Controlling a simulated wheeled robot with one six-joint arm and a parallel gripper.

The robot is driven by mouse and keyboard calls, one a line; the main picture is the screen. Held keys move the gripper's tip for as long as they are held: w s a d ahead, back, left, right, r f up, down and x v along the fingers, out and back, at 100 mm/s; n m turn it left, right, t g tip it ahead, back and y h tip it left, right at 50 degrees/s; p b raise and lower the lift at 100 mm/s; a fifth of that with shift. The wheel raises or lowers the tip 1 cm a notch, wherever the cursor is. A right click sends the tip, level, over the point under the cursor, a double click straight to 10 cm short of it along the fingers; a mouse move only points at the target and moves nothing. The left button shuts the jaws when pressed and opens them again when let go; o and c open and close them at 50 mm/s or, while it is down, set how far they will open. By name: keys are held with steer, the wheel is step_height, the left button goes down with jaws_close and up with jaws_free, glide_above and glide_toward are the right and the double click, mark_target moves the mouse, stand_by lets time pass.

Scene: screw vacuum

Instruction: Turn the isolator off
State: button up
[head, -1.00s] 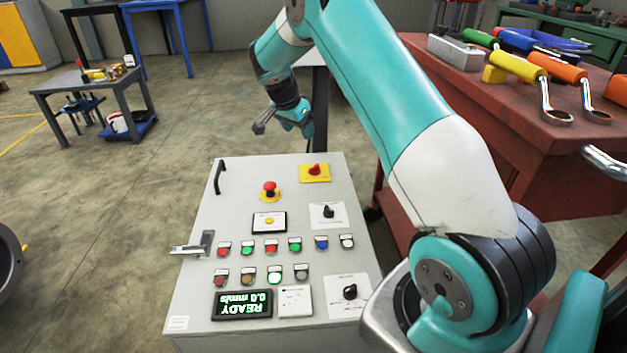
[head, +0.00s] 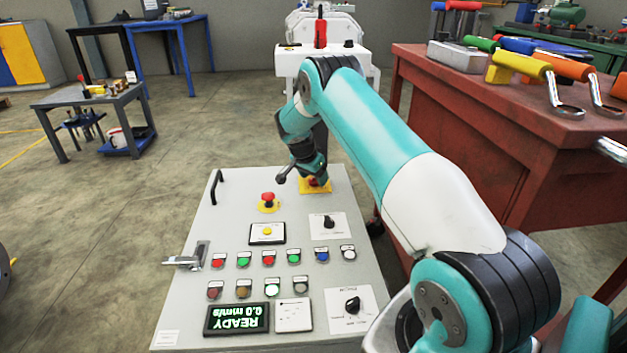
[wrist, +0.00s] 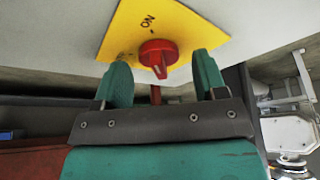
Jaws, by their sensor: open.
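The isolator is a red rotary knob (wrist: 158,54) on a yellow plate (wrist: 128,30) marked "ON" in the wrist view. In the head view the yellow plate (head: 316,191) lies at the far right corner of the grey panel, with the knob (head: 313,181) partly hidden by my gripper. My gripper (wrist: 160,68) is open, with one teal finger on each side of the knob. The knob lies between or just beyond the fingertips, with gaps visible on both sides. I cannot tell how deep the fingers reach around it.
The grey control panel (head: 205,297) also carries a red emergency-stop button (head: 268,199), black selector knobs, several coloured buttons and a display reading "READY". A black handle (head: 215,187) stands at its left edge. A red workbench (head: 480,130) with tools stands to the right.

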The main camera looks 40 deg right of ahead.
steer(key=shift+d+f, duration=0.1)
steer(key=shift+f, duration=0.05)
steer(key=c, duration=0.9)
steer(key=shift+o, duration=0.2)
